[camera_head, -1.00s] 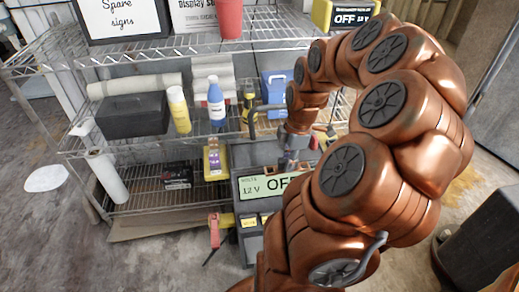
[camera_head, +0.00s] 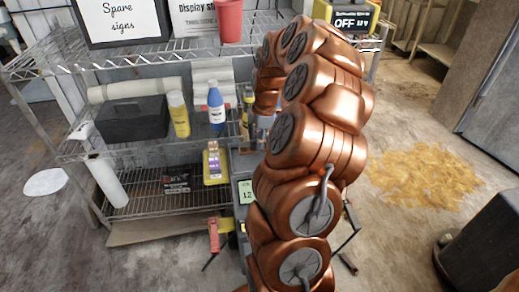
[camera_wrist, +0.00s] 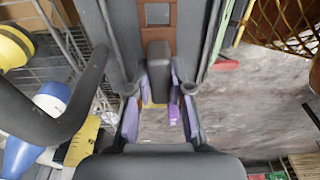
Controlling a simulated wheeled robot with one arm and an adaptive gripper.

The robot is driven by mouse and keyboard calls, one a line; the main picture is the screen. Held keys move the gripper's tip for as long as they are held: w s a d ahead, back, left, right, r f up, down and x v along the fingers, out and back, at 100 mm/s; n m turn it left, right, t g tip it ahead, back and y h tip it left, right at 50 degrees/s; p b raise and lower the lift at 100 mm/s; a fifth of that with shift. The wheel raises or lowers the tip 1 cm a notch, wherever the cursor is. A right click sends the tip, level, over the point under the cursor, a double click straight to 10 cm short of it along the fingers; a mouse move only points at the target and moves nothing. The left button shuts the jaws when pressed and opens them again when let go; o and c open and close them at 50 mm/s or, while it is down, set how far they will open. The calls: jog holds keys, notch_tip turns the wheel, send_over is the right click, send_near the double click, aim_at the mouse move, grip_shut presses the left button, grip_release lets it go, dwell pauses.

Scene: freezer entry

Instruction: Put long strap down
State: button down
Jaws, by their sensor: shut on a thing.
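My gripper (camera_wrist: 160,110) shows in the wrist view with its purple-edged fingers around a narrow dark grey piece (camera_wrist: 157,72). I take this piece to be the long strap; its full length and ends cannot be made out. In the head view my gripper and what it holds are hidden behind my copper-coloured arm, beside the wire shelf.
The wire shelf (camera_head: 150,142) holds a black box (camera_head: 133,118), a yellow bottle (camera_head: 178,114), a blue bottle (camera_head: 216,105) and a red cup (camera_head: 230,18). A volt-display unit (camera_head: 246,192) stands partly behind my arm. Floor at right is open, with a yellowish patch (camera_head: 430,180).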

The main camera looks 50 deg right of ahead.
jog(key=shift+f, duration=1.65)
jog(key=c, duration=1.1)
grip_release()
jog(key=shift+f, duration=0.1)
jog(key=shift+o, duration=0.2)
jog(key=r, duration=0.8)
jog(key=s+d+r+p, duration=0.1)
jog(key=r, duration=0.3)
jog(key=shift+r, duration=0.1)
